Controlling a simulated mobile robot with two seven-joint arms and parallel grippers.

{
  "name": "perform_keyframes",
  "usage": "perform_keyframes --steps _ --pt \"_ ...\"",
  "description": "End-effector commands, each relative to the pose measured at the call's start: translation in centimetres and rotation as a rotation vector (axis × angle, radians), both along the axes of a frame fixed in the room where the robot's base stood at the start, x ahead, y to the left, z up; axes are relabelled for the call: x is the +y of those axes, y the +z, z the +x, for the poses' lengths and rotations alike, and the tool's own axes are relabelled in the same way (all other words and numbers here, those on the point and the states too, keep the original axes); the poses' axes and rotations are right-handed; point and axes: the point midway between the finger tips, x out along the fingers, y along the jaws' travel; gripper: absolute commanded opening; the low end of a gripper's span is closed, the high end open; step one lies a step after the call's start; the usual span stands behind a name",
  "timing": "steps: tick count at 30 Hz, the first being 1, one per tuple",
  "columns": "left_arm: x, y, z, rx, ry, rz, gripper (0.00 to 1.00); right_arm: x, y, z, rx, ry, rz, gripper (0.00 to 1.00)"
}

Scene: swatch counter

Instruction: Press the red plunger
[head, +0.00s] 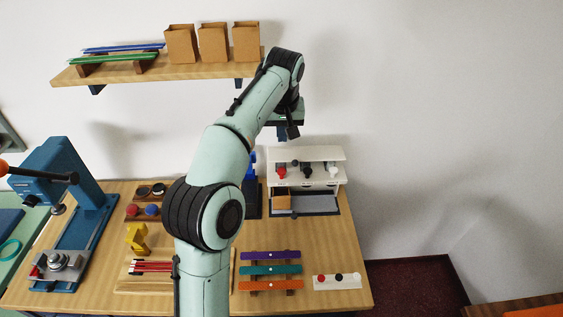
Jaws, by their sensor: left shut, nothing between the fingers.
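The red plunger (282,174) is the left one of a row on the front of a white dispenser (322,154) at the back right of the counter. A black plunger (307,173) and a pale one (333,169) are to its right. My left gripper (288,134) is shut and empty. In the picture it shows just above the dispenser's top, apart from the red plunger; its exact height and depth are hard to tell. My right gripper is not in view.
A small brown box (283,202) sits in the dispenser's grey lower bay. A wooden shelf (215,72) with brown bags (213,42) hangs behind my arm. A blue press (75,185) stands at left. Coloured bars (271,270) and a white strip (337,282) lie in front.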

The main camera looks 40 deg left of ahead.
Motion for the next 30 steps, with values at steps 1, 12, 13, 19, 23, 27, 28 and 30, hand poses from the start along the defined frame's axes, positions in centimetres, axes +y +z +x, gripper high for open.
perform_keyframes --steps 1,12,13,19,23,27,28,30 --pt "0.0 0.0 0.0 0.0 0.0 0.0 0.0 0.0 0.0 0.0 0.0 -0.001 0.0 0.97" --pt "0.8 -4.4 0.8 0.008 0.002 0.001 0.0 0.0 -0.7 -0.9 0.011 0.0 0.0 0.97" --pt "1.0 -5.1 0.9 0.008 0.002 0.001 0.0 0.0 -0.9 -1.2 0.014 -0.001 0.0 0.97" --pt "1.8 -9.3 1.8 0.008 0.002 0.001 0.0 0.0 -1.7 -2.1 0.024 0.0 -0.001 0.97" --pt "1.9 -11.5 2.0 0.005 0.0 0.0 0.0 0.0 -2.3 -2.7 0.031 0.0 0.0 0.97" --pt "1.9 -13.0 2.1 0.003 0.001 0.0 0.0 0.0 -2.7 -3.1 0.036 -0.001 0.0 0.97" --pt "1.8 -13.2 2.1 0.003 0.001 0.0 0.0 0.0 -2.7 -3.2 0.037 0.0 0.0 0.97" --pt "1.8 -13.5 2.1 0.002 0.0 -0.001 0.0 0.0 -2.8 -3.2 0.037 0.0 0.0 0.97"
